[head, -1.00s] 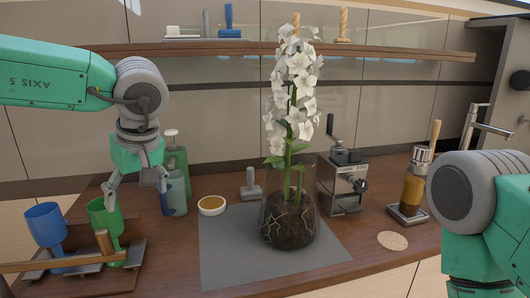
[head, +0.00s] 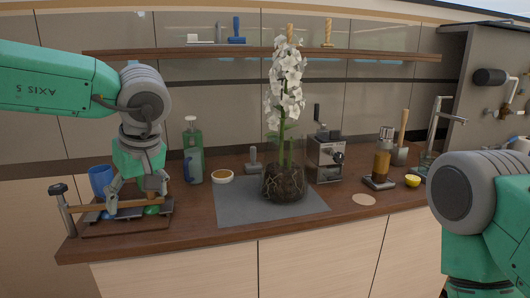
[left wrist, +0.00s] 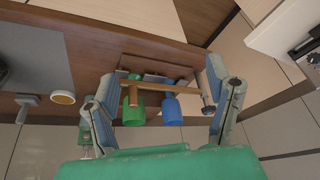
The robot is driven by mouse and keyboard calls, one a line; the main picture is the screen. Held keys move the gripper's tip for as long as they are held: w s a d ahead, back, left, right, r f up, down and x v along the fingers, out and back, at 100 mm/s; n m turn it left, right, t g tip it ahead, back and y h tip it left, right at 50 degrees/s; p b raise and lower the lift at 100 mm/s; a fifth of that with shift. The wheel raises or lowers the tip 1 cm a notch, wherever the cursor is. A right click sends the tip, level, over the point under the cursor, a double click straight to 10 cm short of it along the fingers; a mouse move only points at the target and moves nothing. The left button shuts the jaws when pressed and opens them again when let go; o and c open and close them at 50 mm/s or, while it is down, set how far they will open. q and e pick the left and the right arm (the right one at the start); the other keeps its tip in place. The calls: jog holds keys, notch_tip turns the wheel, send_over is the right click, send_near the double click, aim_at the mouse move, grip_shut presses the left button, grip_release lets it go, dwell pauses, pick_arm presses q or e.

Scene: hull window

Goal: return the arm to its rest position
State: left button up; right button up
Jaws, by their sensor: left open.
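My left gripper (head: 137,190) is open and empty. In the head view its fingers overlap the cup rack at the counter's left end; I cannot tell any contact. In the left wrist view its fingers (left wrist: 160,85) are spread wide, with the rack showing between them. A blue cup (head: 101,181) and a green cup (left wrist: 133,108) are at the rack; the wrist view also shows the blue cup (left wrist: 171,110). The gripper hides most of the green cup in the head view. My right arm shows at the right edge, its gripper out of view.
The wooden counter (head: 225,236) holds a grey mat (head: 240,212) with a potted white orchid (head: 285,180). Behind stand a green bottle (head: 193,140), a grinder (head: 327,160) and an amber dispenser (head: 381,165). A wooden rack bar (head: 95,207) has an upright post at its left.

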pick_arm(q)
notch_tip(320, 180, down, 18)
jog(key=a+m+t+y+b, duration=0.2)
jog(key=t, duration=0.1)
jog(key=s+f+m+t+h+b, duration=0.15)
jog(key=s+f+m, duration=0.35)
jog(key=f, duration=1)
jog(key=s+a+f+m+g+h+b, duration=0.1)
jog(key=s+f, duration=0.5)
jog(key=s, duration=0.7)
jog(key=s+a+f+m+g+h+b, duration=0.1)
jog(key=s+f+g, duration=0.4)
jog(key=s, duration=0.9)
jog(key=shift+f+m+h, duration=0.7)
jog(key=shift+f+h, duration=0.1)
jog(key=shift+h, duration=0.25)
pick_arm(e)
jog(key=f, duration=0.6)
jog(key=shift+w, duration=0.25)
pick_arm(q)
jog(key=shift+w+g, duration=0.1)
jog(key=shift+g, duration=0.15)
